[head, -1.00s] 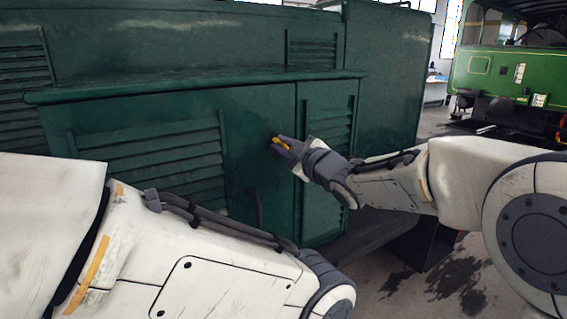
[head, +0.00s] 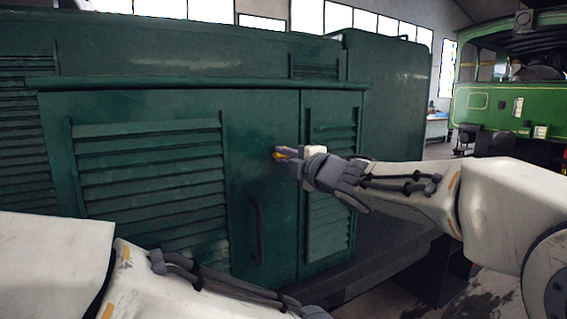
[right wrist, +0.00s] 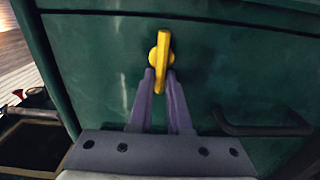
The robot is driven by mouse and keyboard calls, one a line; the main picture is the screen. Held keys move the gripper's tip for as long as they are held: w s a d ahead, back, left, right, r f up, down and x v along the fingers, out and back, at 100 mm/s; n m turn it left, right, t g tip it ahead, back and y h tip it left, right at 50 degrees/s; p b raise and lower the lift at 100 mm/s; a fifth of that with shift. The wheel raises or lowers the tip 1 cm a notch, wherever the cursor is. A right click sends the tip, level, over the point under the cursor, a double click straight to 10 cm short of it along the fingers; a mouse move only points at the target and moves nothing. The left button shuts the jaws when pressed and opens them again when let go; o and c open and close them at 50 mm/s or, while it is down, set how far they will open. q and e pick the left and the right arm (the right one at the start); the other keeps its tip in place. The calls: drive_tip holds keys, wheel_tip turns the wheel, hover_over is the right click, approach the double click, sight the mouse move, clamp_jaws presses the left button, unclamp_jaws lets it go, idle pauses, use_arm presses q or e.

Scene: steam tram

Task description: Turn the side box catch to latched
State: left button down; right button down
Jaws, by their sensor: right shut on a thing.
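The yellow side box catch (right wrist: 161,50) is a short bar on a round boss on the dark green door. In the right wrist view the bar runs up and down the picture. My right gripper (right wrist: 161,86) is shut on the lower end of the bar, a finger on each side. In the head view the right gripper (head: 284,155) is at the door's right part, and only a little of the yellow catch (head: 279,155) shows past the fingers. My left arm crosses the lower left; its gripper is out of view.
A dark bar handle (head: 258,230) stands out from the door below the catch; it also shows in the right wrist view (right wrist: 262,130). A louvred panel (head: 150,190) lies left of it. A green tram (head: 510,100) stands at the far right.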

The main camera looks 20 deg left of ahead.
idle(0.3)
drive_tip(key=c, duration=0.9)
unclamp_jaws()
drive_tip(key=shift+o, duration=0.2)
drive_tip(key=b+v, duration=0.2)
drive_tip(key=v, duration=0.8)
drive_tip(key=shift+d, duration=0.2)
